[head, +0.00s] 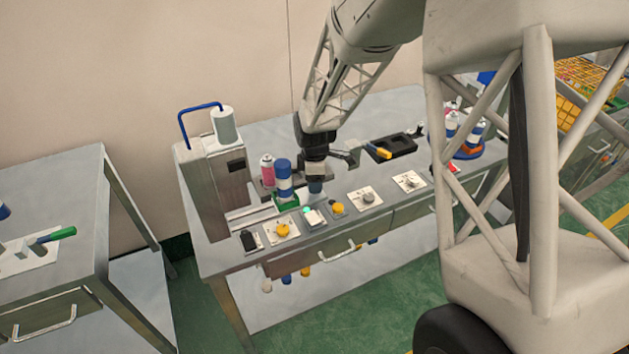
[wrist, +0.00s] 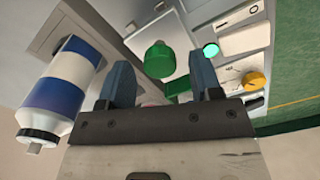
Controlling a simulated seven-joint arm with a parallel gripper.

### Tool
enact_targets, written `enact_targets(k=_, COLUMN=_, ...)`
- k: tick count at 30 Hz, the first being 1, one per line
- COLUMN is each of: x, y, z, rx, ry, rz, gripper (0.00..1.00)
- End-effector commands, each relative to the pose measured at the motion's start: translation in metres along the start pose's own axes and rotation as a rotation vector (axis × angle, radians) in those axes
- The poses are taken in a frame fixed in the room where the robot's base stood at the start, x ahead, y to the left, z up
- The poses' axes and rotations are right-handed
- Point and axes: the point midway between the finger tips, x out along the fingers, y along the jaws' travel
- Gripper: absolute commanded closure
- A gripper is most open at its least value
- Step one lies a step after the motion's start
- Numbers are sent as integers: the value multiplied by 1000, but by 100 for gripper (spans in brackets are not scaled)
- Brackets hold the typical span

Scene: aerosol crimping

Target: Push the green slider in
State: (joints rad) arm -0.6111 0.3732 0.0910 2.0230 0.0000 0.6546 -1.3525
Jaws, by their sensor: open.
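The green slider (wrist: 159,60) shows in the wrist view as a round knob, with a green block (wrist: 178,88) partly hidden behind a finger. In the head view its green part (head: 287,204) is at the foot of a blue-and-white can (head: 284,180). My gripper (wrist: 161,74) is open and empty. Its two blue fingers are spread, and the knob appears in the gap between them; I cannot tell whether they touch it. In the head view my gripper (head: 315,187) points down just right of the can.
The blue-and-white can (wrist: 62,90) is close beside my left finger in the wrist view. A pink can (head: 267,172) and the grey machine (head: 216,185) stand to the left. Buttons and knobs, including a yellow one (head: 283,230), line the front edge. A black tray (head: 391,147) lies right.

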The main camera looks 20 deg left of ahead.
Motion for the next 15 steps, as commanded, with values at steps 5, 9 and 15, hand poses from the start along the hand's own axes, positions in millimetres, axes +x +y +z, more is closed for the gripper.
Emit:
enact_targets(k=5, x=7, y=0, z=0, rx=0, ry=0, rz=-1, gripper=41)
enact_targets(k=9, x=7, y=0, z=0, rx=0, ry=0, rz=0, gripper=41)
enact_targets(k=15, x=7, y=0, z=0, rx=0, ry=0, rz=0, gripper=47)
